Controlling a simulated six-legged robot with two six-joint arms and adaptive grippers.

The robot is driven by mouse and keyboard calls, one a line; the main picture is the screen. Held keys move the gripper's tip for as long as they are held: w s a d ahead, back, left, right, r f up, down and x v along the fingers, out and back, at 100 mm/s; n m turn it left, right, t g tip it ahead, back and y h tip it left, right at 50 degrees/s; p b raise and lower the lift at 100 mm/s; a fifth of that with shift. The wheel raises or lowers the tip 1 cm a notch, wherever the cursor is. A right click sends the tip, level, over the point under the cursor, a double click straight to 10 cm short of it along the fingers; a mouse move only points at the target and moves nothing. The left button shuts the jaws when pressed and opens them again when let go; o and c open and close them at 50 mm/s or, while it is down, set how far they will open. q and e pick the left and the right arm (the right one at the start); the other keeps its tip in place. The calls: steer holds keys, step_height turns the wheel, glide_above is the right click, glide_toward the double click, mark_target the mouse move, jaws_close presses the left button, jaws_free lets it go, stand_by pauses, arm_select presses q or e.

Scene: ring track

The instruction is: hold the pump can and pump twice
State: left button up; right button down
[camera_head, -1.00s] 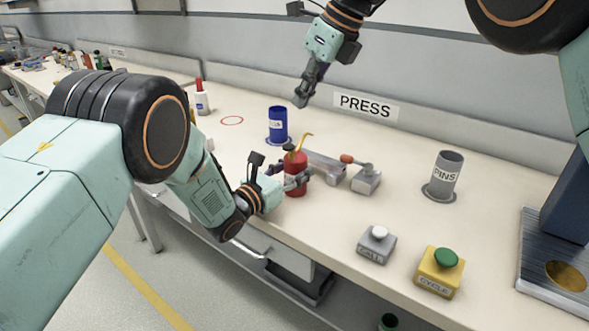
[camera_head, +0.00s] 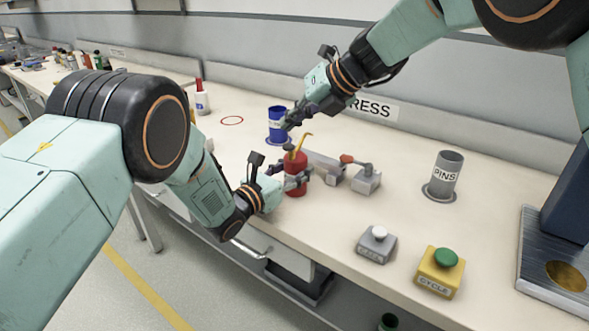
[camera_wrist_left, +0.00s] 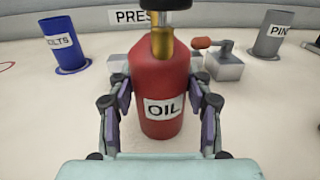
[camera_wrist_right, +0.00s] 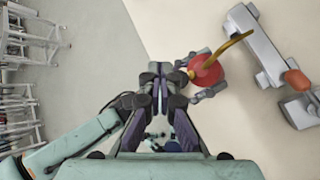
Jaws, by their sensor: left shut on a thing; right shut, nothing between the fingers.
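The red pump can (camera_head: 296,174), labelled OIL, stands upright on the bench with its yellow spout up. It fills the middle of the left wrist view (camera_wrist_left: 160,90). My left gripper (camera_head: 297,183) is shut on the can's body, one finger on each side. My right gripper (camera_head: 287,124) is shut and empty, above and slightly left of the can's top in the head view. In the right wrist view its closed fingertips (camera_wrist_right: 161,72) are left of the can (camera_wrist_right: 206,70), apart from it in the picture. A dark part hangs over the can's top in the left wrist view.
A blue bolts cup (camera_head: 277,124) stands behind the can. A grey clamp-like fixture (camera_head: 328,167) and a block with a red-knobbed lever (camera_head: 366,178) are close to its right. The PINS cup (camera_head: 444,172), a white button box (camera_head: 376,244) and a green button box (camera_head: 439,270) are further right.

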mark_target(292, 147)
steer(key=shift+f, duration=2.5)
steer(key=shift+r, duration=0.1)
steer(key=shift+s+r, duration=0.1)
steer(key=shift+r, duration=3.3)
